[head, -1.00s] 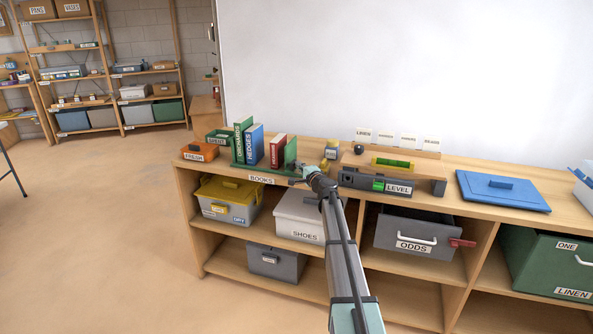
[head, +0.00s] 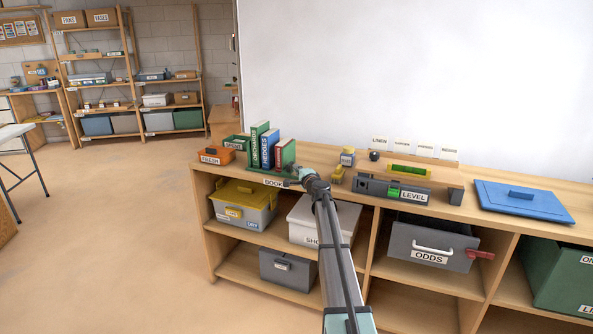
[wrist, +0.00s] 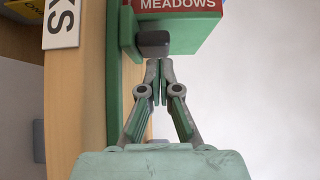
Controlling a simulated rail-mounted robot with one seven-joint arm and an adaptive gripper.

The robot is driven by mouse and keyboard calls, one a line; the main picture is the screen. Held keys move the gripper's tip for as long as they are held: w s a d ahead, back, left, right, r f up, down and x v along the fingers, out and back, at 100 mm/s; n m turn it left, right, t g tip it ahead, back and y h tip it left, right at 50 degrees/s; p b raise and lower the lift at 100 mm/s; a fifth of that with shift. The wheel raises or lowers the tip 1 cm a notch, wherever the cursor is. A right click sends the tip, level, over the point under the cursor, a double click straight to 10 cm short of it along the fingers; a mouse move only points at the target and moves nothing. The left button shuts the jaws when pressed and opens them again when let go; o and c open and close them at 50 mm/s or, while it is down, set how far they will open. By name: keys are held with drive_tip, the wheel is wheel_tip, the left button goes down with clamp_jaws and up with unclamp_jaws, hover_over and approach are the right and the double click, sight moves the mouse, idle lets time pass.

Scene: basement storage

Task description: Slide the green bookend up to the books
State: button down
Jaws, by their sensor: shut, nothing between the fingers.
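The green bookend (head: 289,152) stands upright on the shelf top at the right end of the book row. The red book (head: 279,153) is right beside it, then the blue book (head: 268,148) and the green book (head: 257,143) to the left. In the wrist view the bookend (wrist: 190,38) shows with a dark grey block (wrist: 154,44) on its face, and the red book (wrist: 178,4) labelled MEADOWS lies just beyond. My gripper (wrist: 158,64) is shut and empty, its tips at or very near the block; contact is unclear. In the head view my gripper (head: 294,181) is partly hidden by my arm.
An orange FRESH box (head: 214,156) stands left of the books. To the right are a yellow item (head: 338,174), a small jar (head: 348,157), a dark ball (head: 374,156), the LEVEL case (head: 395,190) and a blue lid (head: 522,201).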

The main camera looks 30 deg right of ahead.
drive_tip(key=s+d+p, duration=0.2)
drive_tip(key=s, duration=0.9)
drive_tip(key=w, duration=0.3)
drive_tip(key=w+p, duration=0.1)
drive_tip(key=w, duration=0.4)
drive_tip(key=shift+w+d+r, duration=0.2)
drive_tip(key=shift+w+d, duration=0.15)
drive_tip(key=shift+d, duration=0.05)
drive_tip(key=w+a+p, duration=0.1)
drive_tip(key=w+a, duration=0.1)
drive_tip(key=shift+w+a, duration=0.1)
drive_tip(key=shift+w, duration=0.25)
drive_tip(key=shift+w+a, duration=0.3)
drive_tip(key=shift+w, duration=0.05)
drive_tip(key=shift+f, duration=0.1)
